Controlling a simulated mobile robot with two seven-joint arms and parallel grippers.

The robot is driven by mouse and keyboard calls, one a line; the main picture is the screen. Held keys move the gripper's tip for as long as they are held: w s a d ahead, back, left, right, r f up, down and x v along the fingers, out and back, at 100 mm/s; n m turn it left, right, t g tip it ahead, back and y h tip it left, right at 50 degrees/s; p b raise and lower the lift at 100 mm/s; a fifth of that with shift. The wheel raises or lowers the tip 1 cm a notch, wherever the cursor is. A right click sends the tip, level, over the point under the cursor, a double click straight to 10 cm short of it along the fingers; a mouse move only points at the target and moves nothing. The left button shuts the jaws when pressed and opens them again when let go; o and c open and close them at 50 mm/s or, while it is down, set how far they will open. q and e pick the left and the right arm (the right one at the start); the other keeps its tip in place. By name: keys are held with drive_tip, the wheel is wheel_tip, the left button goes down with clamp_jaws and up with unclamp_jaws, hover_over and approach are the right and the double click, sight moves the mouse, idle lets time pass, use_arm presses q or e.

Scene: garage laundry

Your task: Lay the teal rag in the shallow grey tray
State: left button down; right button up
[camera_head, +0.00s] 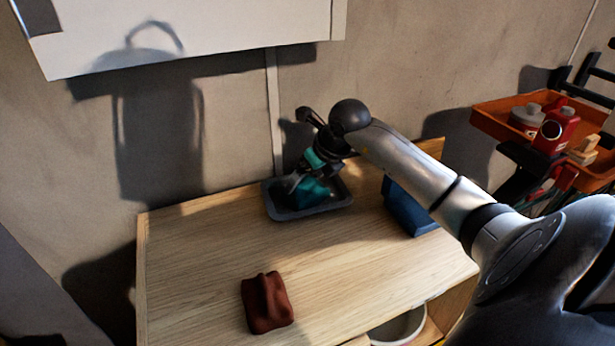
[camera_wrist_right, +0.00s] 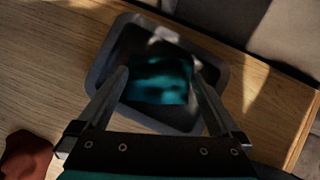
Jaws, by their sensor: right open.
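The teal rag (camera_head: 312,192) lies in the shallow grey tray (camera_head: 283,215) near the back of the wooden bench top. In the right wrist view the rag (camera_wrist_right: 160,82) sits inside the tray (camera_wrist_right: 101,68), within its rim. My right gripper (camera_head: 300,180) is over the tray. In the wrist view its two fingers (camera_wrist_right: 163,82) are spread apart, one on each side of the rag. Whether they touch the rag is hard to tell. The gripper and its shadow hide part of the rag in the head view. My left gripper is not in view.
A dark red cloth (camera_head: 267,302) lies at the bench's front. A blue box (camera_head: 405,208) stands right of the tray, partly behind my right arm. An orange tray (camera_head: 490,116) with bottles is at the right. The bench's left side (camera_head: 190,255) is clear.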

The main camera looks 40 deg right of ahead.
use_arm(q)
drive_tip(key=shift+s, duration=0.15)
use_arm(e)
drive_tip(key=shift+r, duration=0.1)
drive_tip(key=shift+s+r, duration=0.1)
drive_tip(key=shift+r, duration=0.25)
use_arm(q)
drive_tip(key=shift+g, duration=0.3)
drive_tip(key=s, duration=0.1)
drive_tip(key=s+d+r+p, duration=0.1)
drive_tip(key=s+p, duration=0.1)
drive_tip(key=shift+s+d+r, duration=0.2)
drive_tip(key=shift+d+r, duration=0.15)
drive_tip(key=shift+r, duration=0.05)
use_arm(e)
drive_tip(key=v, duration=1.1)
drive_tip(key=shift+s, duration=0.15)
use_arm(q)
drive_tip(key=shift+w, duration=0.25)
use_arm(e)
drive_tip(key=shift+r, duration=0.15)
use_arm(q)
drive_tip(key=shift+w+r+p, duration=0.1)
drive_tip(key=shift+p, duration=0.25)
